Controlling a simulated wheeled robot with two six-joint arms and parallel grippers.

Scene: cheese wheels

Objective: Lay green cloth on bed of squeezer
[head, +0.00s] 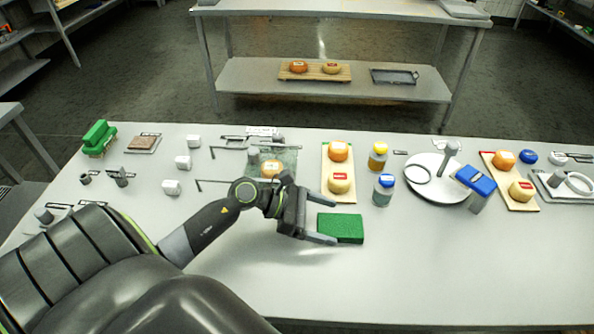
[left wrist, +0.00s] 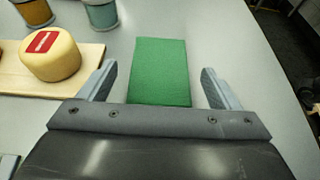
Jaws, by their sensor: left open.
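The green cloth (head: 343,229) is a flat, block-like rectangle lying on the near middle of the white table. It also shows in the left wrist view (left wrist: 161,72). My left gripper (head: 329,220) is open at the cloth's left end. In the left wrist view my gripper's fingers stand one on each side of the cloth's near end, with a gap on both sides. My right gripper is not in view.
A wooden board (head: 338,196) with two cheeses stands just behind the cloth. Two jars (head: 384,189) and a white round dish (head: 432,188) stand to the right. A green item (head: 99,137) is at the far left. The table's front right is clear.

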